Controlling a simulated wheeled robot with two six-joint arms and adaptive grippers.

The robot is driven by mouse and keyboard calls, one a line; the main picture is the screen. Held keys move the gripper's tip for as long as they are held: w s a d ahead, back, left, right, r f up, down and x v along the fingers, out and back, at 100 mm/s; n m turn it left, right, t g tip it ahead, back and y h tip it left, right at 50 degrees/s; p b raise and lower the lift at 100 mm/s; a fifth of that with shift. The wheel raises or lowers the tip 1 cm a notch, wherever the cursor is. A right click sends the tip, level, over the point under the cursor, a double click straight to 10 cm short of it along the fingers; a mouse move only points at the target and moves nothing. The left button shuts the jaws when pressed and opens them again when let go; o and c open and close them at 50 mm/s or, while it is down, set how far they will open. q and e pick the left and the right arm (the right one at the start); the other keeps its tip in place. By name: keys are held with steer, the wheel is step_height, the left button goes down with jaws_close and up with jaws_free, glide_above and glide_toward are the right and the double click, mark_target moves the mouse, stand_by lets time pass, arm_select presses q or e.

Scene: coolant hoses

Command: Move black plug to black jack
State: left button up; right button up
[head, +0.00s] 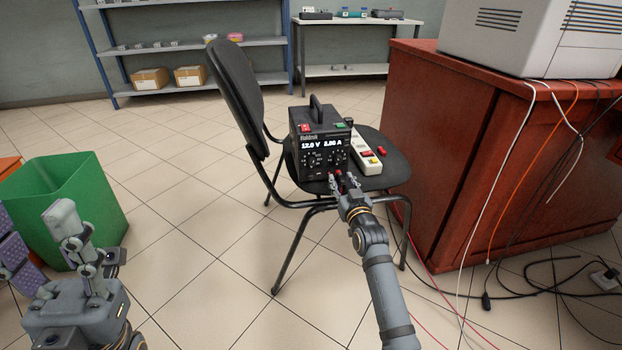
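A black power supply (310,133) stands on the chair seat, its display reading 12.0 V and 2.00 A. My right gripper (344,184) is at the lower front of this box, close to its front panel. Small red and dark parts show between and just beyond its fingertips. I cannot tell whether they are jacks on the panel or a plug in the grip. The black plug and the black jack cannot be made out. My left gripper (72,225) is at the lower left, far from the chair; its finger opening cannot be read.
The black chair (392,170) also holds a white power strip (366,157) with red switches. A red-brown desk (440,130) stands at the right, with cables hanging down to the floor. A green bin (66,200) is at the left. Tiled floor between bin and chair is clear.

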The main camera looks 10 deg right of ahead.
mark_target(343, 183)
steer(key=shift+p, duration=0.45)
steer(key=shift+c, duration=0.2)
jaws_close()
steer(key=shift+s, duration=0.1)
steer(key=shift+s+p, duration=1)
steer(key=shift+s, duration=0.35)
steer(key=shift+s+d+p, duration=0.1)
steer(key=shift+s+p, duration=0.65)
steer(key=shift+s, duration=0.85)
